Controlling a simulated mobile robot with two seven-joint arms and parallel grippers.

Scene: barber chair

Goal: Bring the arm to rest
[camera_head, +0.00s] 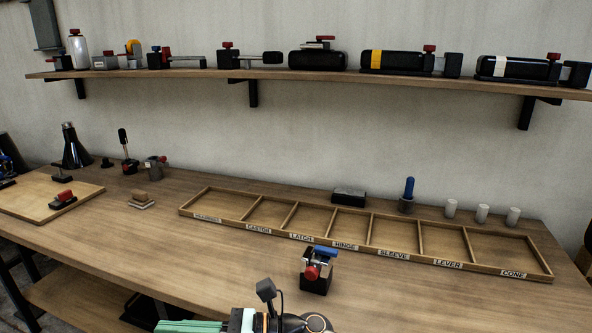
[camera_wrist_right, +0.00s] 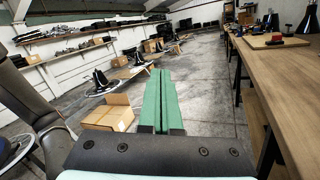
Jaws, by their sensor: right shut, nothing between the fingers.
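My right gripper (camera_head: 162,326) shows at the bottom edge of the head view, its green fingers pointing left in front of the bench's front edge. In the right wrist view the two green fingers (camera_wrist_right: 161,74) lie side by side, shut with nothing between them. They point out over the open floor, clear of the bench. My left gripper is in neither view.
The wooden bench (camera_head: 110,250) carries a labelled, empty divided tray (camera_head: 365,249), a black block with a red knob and blue handle (camera_head: 316,275), and a board (camera_head: 30,204). A cardboard box (camera_wrist_right: 106,112) stands on the floor, left of the gripper.

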